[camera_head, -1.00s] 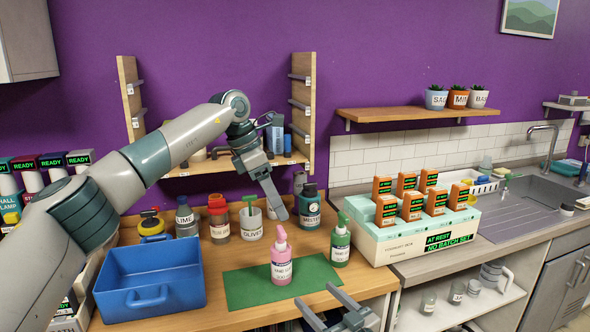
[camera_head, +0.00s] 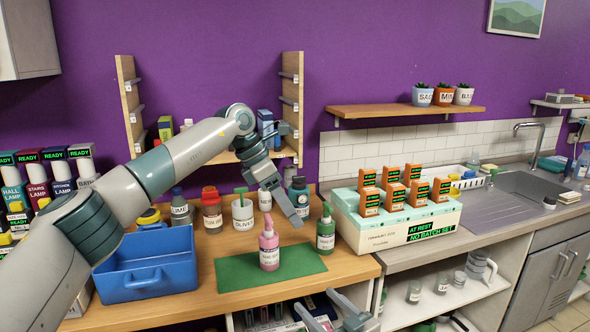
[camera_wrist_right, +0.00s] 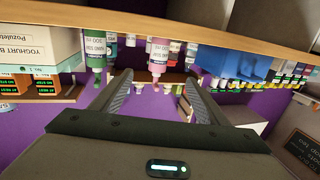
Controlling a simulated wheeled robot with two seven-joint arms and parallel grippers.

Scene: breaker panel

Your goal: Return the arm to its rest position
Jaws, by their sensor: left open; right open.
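My left arm reaches in from the left, and its gripper (camera_head: 288,205) points down over the back of the wooden counter, just above and behind the pink pump bottle (camera_head: 269,247). The left gripper is open and holds nothing that I can see. My right gripper (camera_head: 328,312) is low at the front edge of the counter, open and empty. In the right wrist view its two fingers (camera_wrist_right: 158,100) are spread apart, with the counter upside down above them. The pink bottle stands upright on a green mat (camera_head: 230,275), apart from both grippers.
A blue bin (camera_head: 150,275) stands on the counter at left. A green bottle (camera_head: 325,232) and several jars stand near the left gripper. A white-and-teal box (camera_head: 395,232) with orange cartons sits at right. Open shelves lie below the counter.

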